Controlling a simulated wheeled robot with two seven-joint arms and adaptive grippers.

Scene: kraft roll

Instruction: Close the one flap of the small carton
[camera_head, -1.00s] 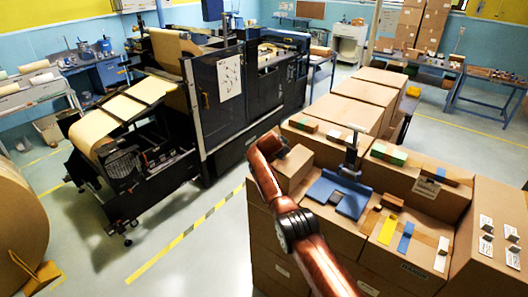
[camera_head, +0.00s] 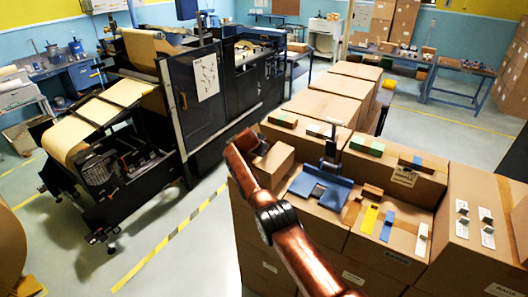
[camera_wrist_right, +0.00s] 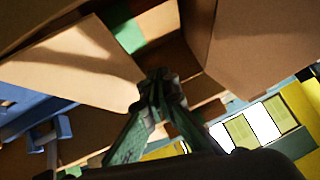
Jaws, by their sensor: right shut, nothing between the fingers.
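The small carton (camera_head: 275,166) is a plain brown box on the near row of large cartons in the head view, left of a blue fixture. My right arm reaches up from the bottom and bends beside its left side. The head view does not clearly show the fingertips or the flap. In the right wrist view my right gripper (camera_wrist_right: 160,92) is shut and empty, its fingertips close to brown cardboard. One cardboard panel (camera_wrist_right: 75,65) lies to the left and a larger one (camera_wrist_right: 255,40) to the right. I cannot tell which is the flap, or whether the fingers touch it. My left gripper is not in view.
A blue fixture (camera_head: 322,188) with an upright post stands right of the carton. Yellow, blue and white pieces lie farther right on the large cartons. A dark machine (camera_head: 205,95) stands at left. The striped floor beside the stack is clear.

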